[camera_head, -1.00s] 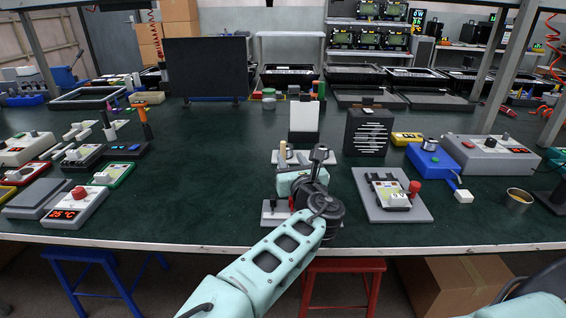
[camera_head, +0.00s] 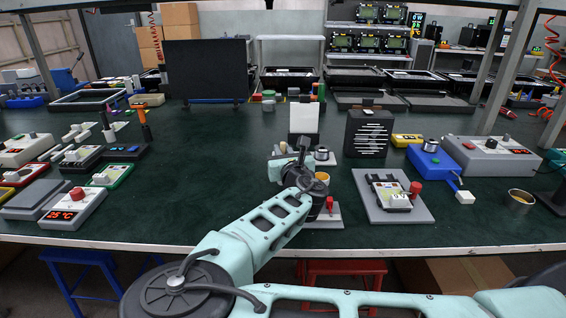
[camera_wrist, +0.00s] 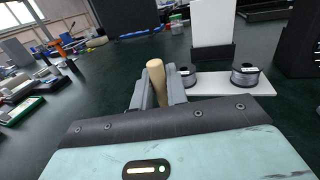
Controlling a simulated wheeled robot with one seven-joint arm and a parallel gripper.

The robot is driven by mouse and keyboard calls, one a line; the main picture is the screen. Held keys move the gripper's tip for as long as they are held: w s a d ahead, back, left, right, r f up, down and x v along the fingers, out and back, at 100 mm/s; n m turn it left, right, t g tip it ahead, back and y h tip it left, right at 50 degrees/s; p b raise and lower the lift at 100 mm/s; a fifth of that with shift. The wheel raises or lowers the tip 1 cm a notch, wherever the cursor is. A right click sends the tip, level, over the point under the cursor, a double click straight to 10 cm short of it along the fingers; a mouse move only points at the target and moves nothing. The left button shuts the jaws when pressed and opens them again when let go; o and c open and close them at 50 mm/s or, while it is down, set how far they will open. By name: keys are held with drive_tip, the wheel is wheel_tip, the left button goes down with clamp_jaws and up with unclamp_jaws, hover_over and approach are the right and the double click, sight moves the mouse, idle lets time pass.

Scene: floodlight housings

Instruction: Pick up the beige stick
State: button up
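The beige stick (camera_wrist: 156,82) stands between the two grey fingers of my gripper (camera_wrist: 158,90) in the wrist view. The fingers lie close against it on both sides, with no clear gap. Its rounded top shows; its lower end is hidden by my gripper. In the head view my gripper (camera_head: 291,166) is over the middle of the bench, by the white plate with spools, and my arm hides much of this spot. I cannot tell whether the stick still touches the plate.
Two wire spools, one nearer (camera_wrist: 188,75) and one farther right (camera_wrist: 245,75), stand on the white plate (camera_wrist: 222,88). A white panel on a dark stand (camera_head: 304,120) and a black slotted box (camera_head: 368,133) are behind. A grey board (camera_head: 392,200) lies right.

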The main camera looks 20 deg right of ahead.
clamp_jaws()
wheel_tip(320, 180, up, 10)
drive_tip(key=shift+p, duration=0.6)
idle(1.4)
